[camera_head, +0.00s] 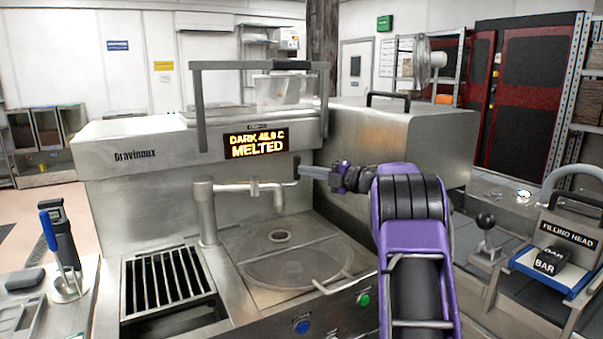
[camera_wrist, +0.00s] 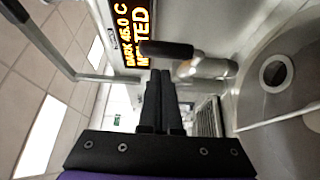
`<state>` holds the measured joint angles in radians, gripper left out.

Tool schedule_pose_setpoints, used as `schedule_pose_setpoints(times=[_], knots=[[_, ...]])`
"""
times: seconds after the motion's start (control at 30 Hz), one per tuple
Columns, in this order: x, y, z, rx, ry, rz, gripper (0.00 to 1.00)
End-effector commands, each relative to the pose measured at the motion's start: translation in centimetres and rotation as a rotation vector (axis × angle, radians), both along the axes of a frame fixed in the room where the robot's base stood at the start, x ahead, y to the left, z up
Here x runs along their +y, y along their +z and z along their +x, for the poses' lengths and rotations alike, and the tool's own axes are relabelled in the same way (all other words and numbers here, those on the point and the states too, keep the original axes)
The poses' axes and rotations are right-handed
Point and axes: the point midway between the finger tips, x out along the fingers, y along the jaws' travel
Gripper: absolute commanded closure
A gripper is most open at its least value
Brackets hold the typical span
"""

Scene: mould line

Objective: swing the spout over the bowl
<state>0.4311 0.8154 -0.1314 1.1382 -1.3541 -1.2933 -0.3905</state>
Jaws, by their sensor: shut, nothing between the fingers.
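The spout (camera_head: 255,188) is a grey metal pipe on an upright post at the left. It reaches right and ends in a short downward nozzle near the back edge of the bowl. A black handle (camera_head: 296,167) stands at its right end. The round metal bowl (camera_head: 290,268) is set in the counter in front; it shows at the right in the wrist view (camera_wrist: 294,102). My gripper (camera_head: 304,171) is shut and empty. Its fingertips are close to the handle (camera_wrist: 167,50); I cannot tell whether they touch it. The nozzle (camera_wrist: 208,68) shows beside the handle.
A lit display (camera_head: 255,143) reading MELTED is on the machine behind. A slatted grate (camera_head: 168,283) lies left of the bowl. A metal housing (camera_head: 400,135) stands behind my arm. The filling head (camera_head: 570,233) is at right.

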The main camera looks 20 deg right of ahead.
Motion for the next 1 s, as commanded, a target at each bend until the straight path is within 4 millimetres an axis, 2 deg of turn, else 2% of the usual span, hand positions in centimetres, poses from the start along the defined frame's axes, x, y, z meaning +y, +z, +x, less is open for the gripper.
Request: schedule_pose_setpoints(times=[0.3, 0.77, 0.87, 1.0], knots=[[-0.8, 0.0, 0.0, 0.000, -0.016, 0.000, 1.00], [-0.9, 0.0, 0.0, 0.000, -0.017, 0.000, 1.00], [-0.8, 0.5, 0.0, -0.001, -0.017, -0.001, 1.00], [-0.8, 2.6, 0.0, -0.003, -0.017, -0.002, 1.00]])
